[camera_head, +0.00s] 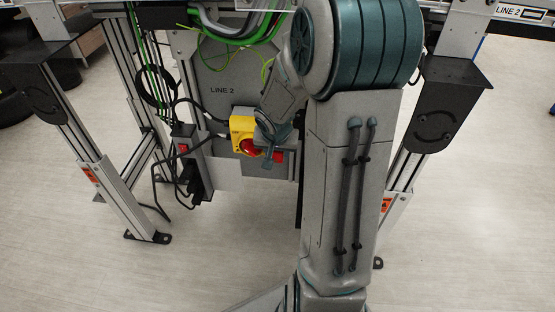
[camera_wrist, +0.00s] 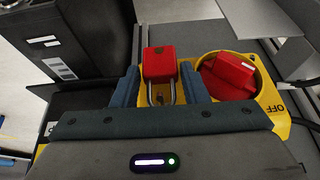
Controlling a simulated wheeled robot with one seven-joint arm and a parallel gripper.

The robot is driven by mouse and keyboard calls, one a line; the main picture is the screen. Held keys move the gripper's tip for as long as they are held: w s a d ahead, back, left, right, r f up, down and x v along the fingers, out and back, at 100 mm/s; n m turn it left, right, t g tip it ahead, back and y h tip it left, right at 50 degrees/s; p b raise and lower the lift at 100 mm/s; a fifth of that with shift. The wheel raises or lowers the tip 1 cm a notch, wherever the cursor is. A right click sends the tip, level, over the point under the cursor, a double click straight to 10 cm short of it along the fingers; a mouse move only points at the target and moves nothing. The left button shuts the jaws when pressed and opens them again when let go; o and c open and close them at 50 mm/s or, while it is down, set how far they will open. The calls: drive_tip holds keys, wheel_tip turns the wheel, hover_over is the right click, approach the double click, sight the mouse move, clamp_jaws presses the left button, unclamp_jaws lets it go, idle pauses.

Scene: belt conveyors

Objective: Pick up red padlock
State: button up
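The red padlock (camera_wrist: 159,64) is at the middle top of the wrist view, with its metal shackle toward my gripper. My gripper (camera_wrist: 160,76) has one finger on each side of the padlock. A narrow gap seems to show between each finger and the padlock body, so the fingers look open around it. In the head view my gripper (camera_head: 268,152) is at the yellow switch box, and the red padlock (camera_head: 279,157) shows just right of it, partly hidden.
The yellow switch box (camera_wrist: 272,98) with its red rotary handle (camera_wrist: 228,77) is close on the right of my gripper. A black box (camera_wrist: 75,35) stands close on the left. Cables and a power strip (camera_head: 187,160) hang left of the switch. Conveyor legs (camera_head: 120,195) frame the open floor.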

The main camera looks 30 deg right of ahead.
drive_tip(key=shift+w+d+f, duration=0.15)
drive_tip(key=shift+w+f, duration=0.05)
drive_tip(key=shift+f, duration=0.45)
drive_tip(key=c, duration=0.7)
drive_tip(key=shift+o, duration=0.2)
drive_tip(key=shift+r, duration=0.15)
